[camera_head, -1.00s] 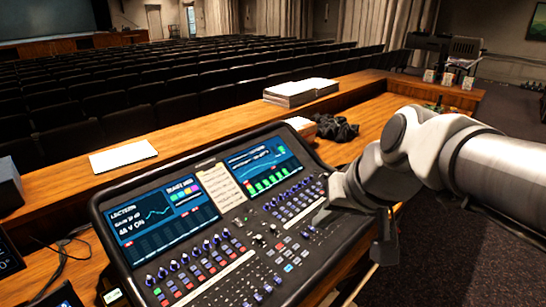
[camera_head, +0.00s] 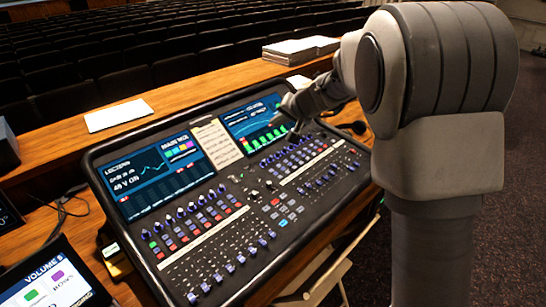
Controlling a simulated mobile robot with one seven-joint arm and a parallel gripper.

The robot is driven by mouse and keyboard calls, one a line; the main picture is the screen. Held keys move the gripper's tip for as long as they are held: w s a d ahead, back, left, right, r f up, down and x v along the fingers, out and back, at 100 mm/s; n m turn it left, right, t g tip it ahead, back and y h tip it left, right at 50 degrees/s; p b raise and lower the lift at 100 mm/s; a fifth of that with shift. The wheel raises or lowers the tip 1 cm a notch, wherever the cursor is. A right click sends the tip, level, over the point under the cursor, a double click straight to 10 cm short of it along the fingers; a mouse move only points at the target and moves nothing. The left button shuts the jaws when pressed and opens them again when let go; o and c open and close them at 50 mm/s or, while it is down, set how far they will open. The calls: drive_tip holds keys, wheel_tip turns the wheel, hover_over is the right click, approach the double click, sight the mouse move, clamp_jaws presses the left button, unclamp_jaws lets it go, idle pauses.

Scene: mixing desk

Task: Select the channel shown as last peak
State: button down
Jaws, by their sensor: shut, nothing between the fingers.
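The black mixing desk (camera_head: 95,205) lies on the wooden counter, tilted up at the back. Its left screen (camera_head: 150,180) reads "LECTERN" and "48 V ON", with a "MAIN MIX" panel beside a curve. Its right screen (camera_head: 250,117) shows a blue curve and green level bars; its small text is not readable. No "last peak" label can be read. Rows of channel buttons (camera_head: 290,163) and knobs run below both screens. My gripper (camera_head: 290,108) is shut and empty, in front of the right screen's right part, covering some of it. Whether it touches the desk cannot be told.
A cream paper strip (camera_head: 216,143) lies between the screens. A small tablet (camera_head: 52,282) reading "VOLUME 8" is at the lower left. White paper (camera_head: 118,115) and a stack of papers (camera_head: 300,47) lie on the counter behind. My arm fills the right side.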

drive_tip(key=w+f+m+t+h+b, duration=0.1)
drive_tip(key=w+f, duration=1)
drive_tip(key=f, duration=0.4)
drive_tip(key=shift+a+f+m+h, duration=0.15)
drive_tip(key=shift+a+m+h, duration=0.15)
drive_tip(key=shift+a+m, duration=0.1)
drive_tip(key=f+b, duration=0.1)
drive_tip(key=f, duration=0.1)
drive_tip(key=f+b, duration=0.1)
drive_tip(key=f, duration=0.1)
drive_tip(key=f+b, duration=0.1)
drive_tip(key=f, duration=0.2)
drive_tip(key=shift+w+a, duration=0.2)
drive_tip(key=shift+w, duration=0.1)
drive_tip(key=f+b, duration=0.1)
drive_tip(key=b, duration=0.1)
drive_tip(key=shift+f+b, duration=0.3)
drive_tip(key=shift+f, duration=0.05)
drive_tip(key=shift+w+a+f+b, duration=0.15)
drive_tip(key=shift+f+b, duration=0.65)
drive_tip(key=shift+b, duration=0.7)
idle(1.0)
idle(0.4)
drive_tip(key=shift+r, duration=0.75)
drive_tip(key=shift+s+d+r+p, duration=0.15)
drive_tip(key=shift+r+p, duration=0.65)
drive_tip(key=shift+r, duration=0.5)
drive_tip(key=shift+s+d+r+p, duration=0.15)
drive_tip(key=shift+r+p, duration=0.6)
drive_tip(key=shift+r, duration=0.5)
